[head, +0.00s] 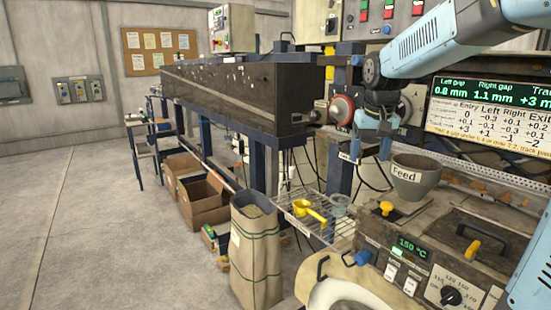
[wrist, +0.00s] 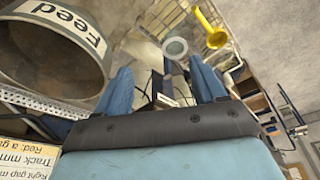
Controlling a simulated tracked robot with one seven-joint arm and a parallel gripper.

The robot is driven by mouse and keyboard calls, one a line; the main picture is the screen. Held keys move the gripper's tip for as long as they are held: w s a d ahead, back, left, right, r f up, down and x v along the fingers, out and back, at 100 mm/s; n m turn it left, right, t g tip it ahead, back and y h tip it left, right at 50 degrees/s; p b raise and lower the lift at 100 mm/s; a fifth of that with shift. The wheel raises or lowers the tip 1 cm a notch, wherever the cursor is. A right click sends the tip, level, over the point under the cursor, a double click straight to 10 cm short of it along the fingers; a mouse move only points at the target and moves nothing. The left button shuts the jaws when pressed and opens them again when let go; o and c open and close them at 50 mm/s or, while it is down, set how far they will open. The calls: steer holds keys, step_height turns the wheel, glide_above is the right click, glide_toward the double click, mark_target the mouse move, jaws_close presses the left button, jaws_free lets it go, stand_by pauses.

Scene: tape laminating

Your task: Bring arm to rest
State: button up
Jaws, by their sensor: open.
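My blue arm (head: 445,38) reaches in from the upper right of the head view and is held raised. My gripper (head: 371,152) hangs at its end, fingers pointing down, left of the grey Feed cup. In the wrist view my gripper (wrist: 162,82) has its two blue fingers spread apart with nothing between them. The Feed cup (head: 415,177) is upright on the machine; it fills the upper left of the wrist view (wrist: 50,45). I cannot tell the exact gap between cup and fingers.
A wire rack (head: 318,222) holds a yellow scoop (head: 311,212). A large paper sack (head: 256,250) and cardboard boxes (head: 201,196) stand on the floor. The gap display (head: 487,108) is behind the cup. A heated unit (head: 423,250) fills the lower right. The left floor is clear.

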steer(key=s+f+t, duration=0.2)
steer(key=s, duration=2.2)
steer(key=shift+a+f+t, duration=0.3)
steer(key=shift+a+f, duration=0.1)
steer(key=shift+a, duration=0.05)
